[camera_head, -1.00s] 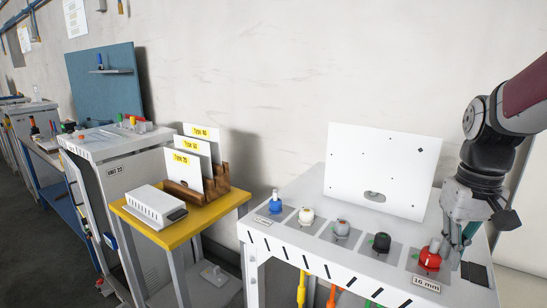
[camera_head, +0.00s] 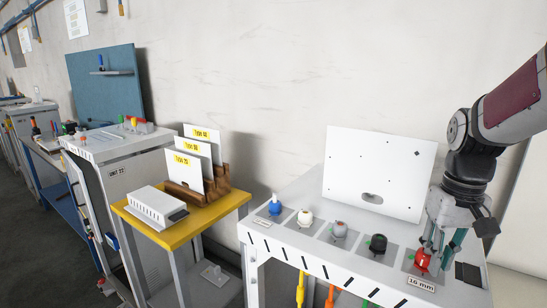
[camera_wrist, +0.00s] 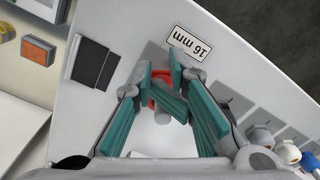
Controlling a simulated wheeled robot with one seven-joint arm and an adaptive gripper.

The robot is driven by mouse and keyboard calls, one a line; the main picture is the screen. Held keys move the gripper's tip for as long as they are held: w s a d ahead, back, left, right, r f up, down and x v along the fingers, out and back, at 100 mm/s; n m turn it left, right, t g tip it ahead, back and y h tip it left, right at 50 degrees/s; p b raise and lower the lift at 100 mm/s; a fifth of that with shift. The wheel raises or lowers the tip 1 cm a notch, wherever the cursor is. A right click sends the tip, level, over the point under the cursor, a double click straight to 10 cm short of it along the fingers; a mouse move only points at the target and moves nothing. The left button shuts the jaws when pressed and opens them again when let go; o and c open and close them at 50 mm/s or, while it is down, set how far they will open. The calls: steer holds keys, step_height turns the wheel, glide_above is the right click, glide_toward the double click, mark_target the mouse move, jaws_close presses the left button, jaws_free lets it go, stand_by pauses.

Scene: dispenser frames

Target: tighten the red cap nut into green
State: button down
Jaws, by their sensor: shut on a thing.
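The red cap nut (camera_head: 422,262) is at the right end of the row on the white bench, behind the "16 mm" label. My gripper (camera_head: 432,249) points down over it with its teal fingers closed around it.
Grey (camera_head: 339,229), white (camera_head: 305,217) and blue (camera_head: 274,207) pieces stand further left in the row. A white panel (camera_head: 376,165) stands upright behind them. A dark pad (camera_head: 468,273) lies to the right. A yellow-topped table (camera_head: 165,232) stands left of the bench.

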steer(key=shift+s+a+p, duration=0.15)
steer(key=shift+a+p, duration=0.3)
steer(key=shift+p, duration=0.05)
steer(key=shift+w+a+r+p, duration=0.1)
steer(key=shift+w+a+p, duration=0.15)
steer(key=shift+a+p, duration=0.2)
stand_by(0.6)
steer(key=shift+s, duration=0.15)
steer(key=shift+s+a+p, duration=0.2)
steer(key=shift+s+p, duration=0.05)
steer(key=shift+p, duration=0.15)
step_height(320, 180, up, 6)
steer(key=p, duration=0.2)
stand_by(0.4)
